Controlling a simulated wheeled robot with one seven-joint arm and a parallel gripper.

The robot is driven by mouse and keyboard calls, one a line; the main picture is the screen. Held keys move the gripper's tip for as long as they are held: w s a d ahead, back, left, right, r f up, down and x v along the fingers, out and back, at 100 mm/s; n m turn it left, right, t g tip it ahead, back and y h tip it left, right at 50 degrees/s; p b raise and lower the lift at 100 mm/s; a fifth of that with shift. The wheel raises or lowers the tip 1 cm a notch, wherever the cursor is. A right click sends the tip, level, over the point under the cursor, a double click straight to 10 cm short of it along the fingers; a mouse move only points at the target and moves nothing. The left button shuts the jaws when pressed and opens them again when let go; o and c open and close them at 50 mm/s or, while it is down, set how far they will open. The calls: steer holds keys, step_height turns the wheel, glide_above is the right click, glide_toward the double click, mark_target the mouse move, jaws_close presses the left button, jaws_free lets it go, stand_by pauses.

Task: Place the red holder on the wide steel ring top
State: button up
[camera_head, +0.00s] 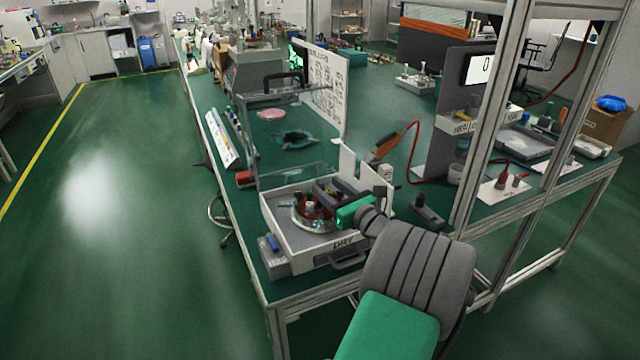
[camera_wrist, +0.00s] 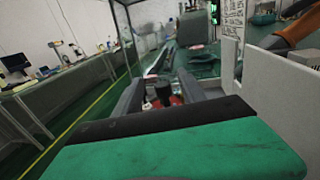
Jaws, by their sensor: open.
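A red holder (camera_head: 303,203) with a dark top sits at the wide steel ring (camera_head: 300,222) on the boxy white machine (camera_head: 340,245). My gripper hides part of it, so I cannot tell whether it rests fully on the ring top. My gripper (camera_head: 318,192) is open above the ring, with its fingers around or just above the holder. In the wrist view, red parts of the holder (camera_wrist: 176,100) and a dark knob show between the spread fingers of my gripper (camera_wrist: 160,88). The ring is not clear there.
A clear upright panel (camera_head: 290,172) stands behind the machine and white panels (camera_head: 372,183) stand at its right. A red block (camera_head: 245,178) lies at its left. A metal frame post (camera_head: 490,120) rises at right. Red-handled items (camera_head: 500,182) lie on a white sheet.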

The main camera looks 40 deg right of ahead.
steer(key=s, duration=0.7)
steer(key=shift+s+a, duration=0.3)
steer(key=shift+a, duration=0.15)
stand_by(0.6)
